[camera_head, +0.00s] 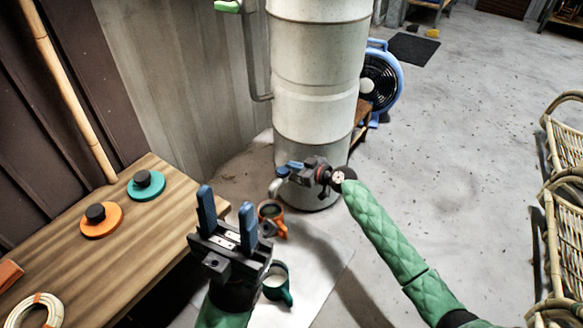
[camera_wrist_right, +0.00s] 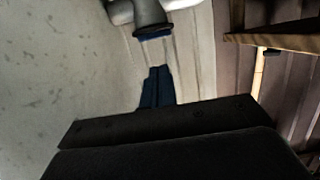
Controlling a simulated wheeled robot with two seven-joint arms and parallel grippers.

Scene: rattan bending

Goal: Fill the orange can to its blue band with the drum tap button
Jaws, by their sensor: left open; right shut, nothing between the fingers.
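The orange can (camera_head: 278,226) stands upright on the floor at the foot of the tall pale drum (camera_head: 315,120), below a grey tap spout (camera_head: 275,187). Its inside looks dark; I cannot make out the blue band or the level. My right gripper (camera_head: 288,168) is shut and empty beside the drum, close to the tap. In the right wrist view its blue fingertips (camera_wrist_right: 157,72) point at a grey tap part (camera_wrist_right: 150,14) with a dark blue piece (camera_wrist_right: 155,37), a small gap apart. My left gripper (camera_head: 227,212) is open and empty, nearer than the orange can.
A teal can (camera_head: 278,289) stands in front of the orange one. The wooden bench (camera_head: 60,240) at left holds an orange disc (camera_head: 88,226) and a teal disc (camera_head: 153,191) with black knobs. A blue fan (camera_head: 382,80) stands behind the drum; rattan chairs (camera_head: 562,220) line the right.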

